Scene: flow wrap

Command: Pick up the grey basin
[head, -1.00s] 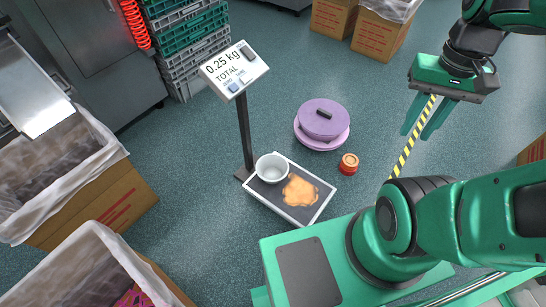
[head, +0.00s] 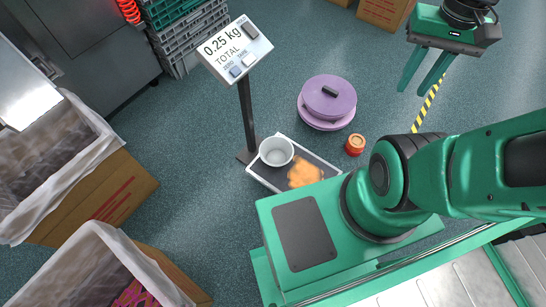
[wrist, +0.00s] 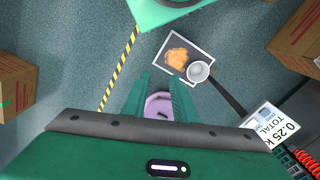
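The grey basin (head: 276,151) is a small round light-grey bowl. It stands upright on the left part of the scale's dark platform (head: 258,176), beside an orange patch (head: 305,172) lying on the same platform. In the wrist view the basin (wrist: 198,71) sits at the platform's lower right corner. My gripper (head: 416,90) is at the upper right of the head view, well apart from the basin. Its two fingers are spread with nothing between them.
The scale's display (head: 233,50) reads 0.25 kg on a dark post behind the basin. A purple lidded container (head: 327,102) and a small orange-red jar (head: 355,145) stand on the floor nearby. Lined cardboard boxes (head: 115,195) are at the left. Crates (head: 185,35) stand behind.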

